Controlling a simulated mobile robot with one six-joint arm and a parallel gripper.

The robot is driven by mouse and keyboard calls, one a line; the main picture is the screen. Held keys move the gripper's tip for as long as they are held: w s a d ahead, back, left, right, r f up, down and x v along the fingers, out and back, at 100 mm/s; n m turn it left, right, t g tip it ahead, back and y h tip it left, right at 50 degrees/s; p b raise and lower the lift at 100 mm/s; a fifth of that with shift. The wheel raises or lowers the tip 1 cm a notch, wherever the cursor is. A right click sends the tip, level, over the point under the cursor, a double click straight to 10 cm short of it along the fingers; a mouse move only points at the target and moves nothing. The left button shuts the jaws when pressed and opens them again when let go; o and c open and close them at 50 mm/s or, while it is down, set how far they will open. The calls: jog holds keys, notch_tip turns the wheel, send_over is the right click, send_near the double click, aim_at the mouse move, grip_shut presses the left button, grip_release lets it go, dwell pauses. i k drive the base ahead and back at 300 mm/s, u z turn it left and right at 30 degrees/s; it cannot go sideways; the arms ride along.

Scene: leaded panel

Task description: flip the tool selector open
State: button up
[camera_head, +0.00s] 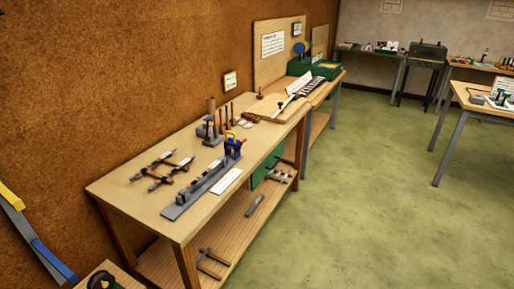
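I cannot tell for sure which thing is the tool selector. A small blue upright device (233,147) with a yellow part stands at the far end of a long grey rail (200,188) on the near workbench (130,195). It is too small to tell whether any part of it is open or shut. My gripper is not in view.
Dark-handled tools (161,168) lie left of the rail. A grey block (208,131) with upright tools stands behind it. A white strip (228,180) lies near the front edge. More benches stand beyond. The green floor (350,195) to the right is clear.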

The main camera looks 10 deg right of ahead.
aim_at(242, 142)
jog(key=u, duration=0.2)
jog(key=i, duration=0.85)
jog(key=u, duration=0.3)
jog(key=k, duration=0.5)
jog(key=u, duration=0.1)
